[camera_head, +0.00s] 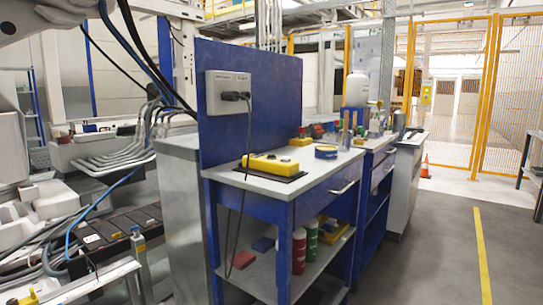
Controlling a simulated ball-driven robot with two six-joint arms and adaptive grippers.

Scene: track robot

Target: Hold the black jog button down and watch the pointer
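A yellow control box (270,165) lies on a dark pad (292,178) on the light top of a blue workbench (262,204). Small dark spots show on the box, but at this size I cannot tell which is the black jog button. No pointer can be made out anywhere. Neither of my grippers is in view.
A socket box (228,92) with a black plug is on the blue back panel (273,75); a dark cable hangs in front of the bench. Bottles (299,250) stand on the lower shelf. Machinery and cables crowd the left. Grey floor (430,250) is clear at right, before yellow fencing (488,100).

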